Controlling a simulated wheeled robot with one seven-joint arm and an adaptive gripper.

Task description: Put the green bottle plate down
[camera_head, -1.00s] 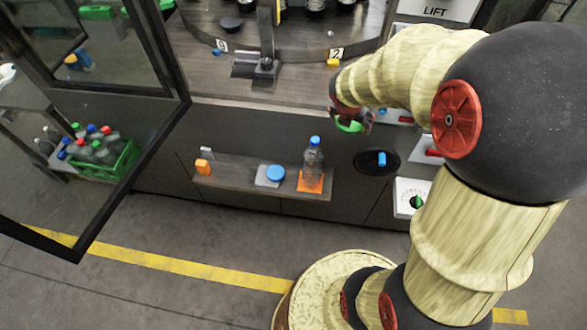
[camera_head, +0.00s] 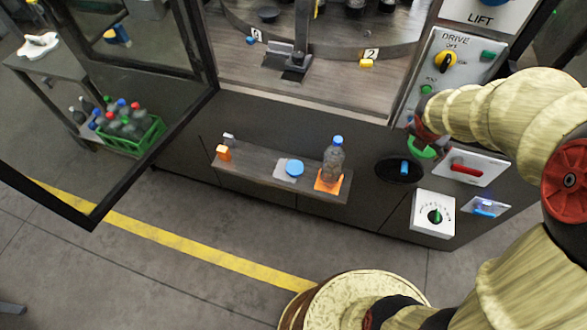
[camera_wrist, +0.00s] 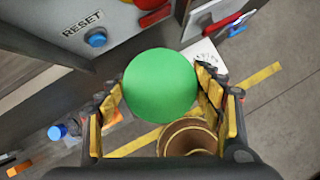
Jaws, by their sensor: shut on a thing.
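The green bottle plate (camera_wrist: 160,85) is a round, flat green disc, seen large in the wrist view between the yellow-padded fingers. My gripper (camera_wrist: 163,98) is shut on it. In the head view the green plate (camera_head: 421,153) shows under my gripper (camera_head: 420,143), in front of the machine's dark front panel and to the upper right of a black round dish (camera_head: 399,171) with a blue piece in it. The plate is held clear of the shelf. My wrist partly hides the plate in the head view.
Switch boxes, including a red-handled one (camera_head: 466,168), sit right. An open glass door stands left.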

